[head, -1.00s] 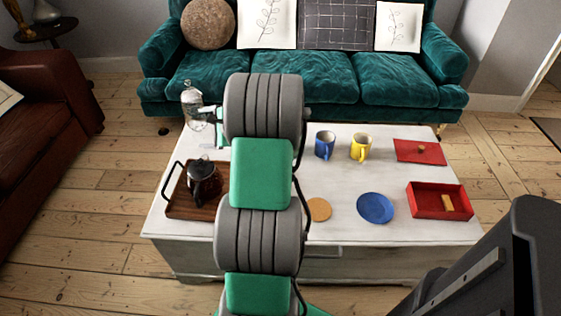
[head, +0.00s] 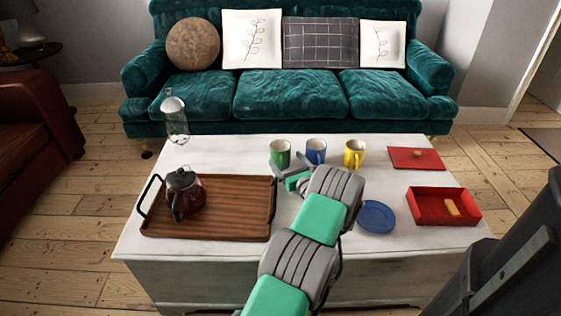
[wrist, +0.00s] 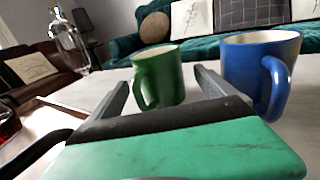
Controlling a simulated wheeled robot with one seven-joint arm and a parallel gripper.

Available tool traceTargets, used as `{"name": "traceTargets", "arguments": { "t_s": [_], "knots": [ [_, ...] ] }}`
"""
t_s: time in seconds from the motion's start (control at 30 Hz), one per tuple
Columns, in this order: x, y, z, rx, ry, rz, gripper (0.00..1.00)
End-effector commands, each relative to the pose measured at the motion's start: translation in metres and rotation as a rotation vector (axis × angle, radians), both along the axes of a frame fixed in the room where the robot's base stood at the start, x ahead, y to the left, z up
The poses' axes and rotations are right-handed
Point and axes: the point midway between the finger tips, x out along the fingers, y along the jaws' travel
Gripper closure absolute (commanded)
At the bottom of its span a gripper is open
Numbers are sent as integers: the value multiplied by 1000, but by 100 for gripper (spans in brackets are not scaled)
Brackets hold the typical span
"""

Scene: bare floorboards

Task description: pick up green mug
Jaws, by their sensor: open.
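The green mug (head: 280,153) stands upright on the white table, left of the blue mug (head: 316,151) and the yellow mug (head: 354,153). My gripper (head: 290,172) is open and low over the table, just in front of the green mug. In the wrist view the green mug (wrist: 158,75) shows beyond and between my two fingers (wrist: 163,85), its handle towards me on the left. The blue mug (wrist: 258,70) stands close by the right finger, its handle on the right.
A wooden tray (head: 240,225) with a glass teapot (head: 184,195) is at the left. A glass bottle (head: 176,118) stands at the back left. A blue plate (head: 376,217), a red box (head: 425,206) and a red lid (head: 405,158) are at the right. A teal sofa (head: 290,96) stands behind.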

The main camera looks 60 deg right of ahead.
Motion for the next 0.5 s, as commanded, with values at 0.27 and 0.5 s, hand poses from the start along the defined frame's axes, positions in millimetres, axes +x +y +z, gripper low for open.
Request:
{"name": "traceTargets", "arguments": {
  "t_s": [0.27,0.5],
  "knots": [
    [38,-29,-2,-2,1,2,7],
    [39,-31,0,-1,2,0,7]
  ]
}}
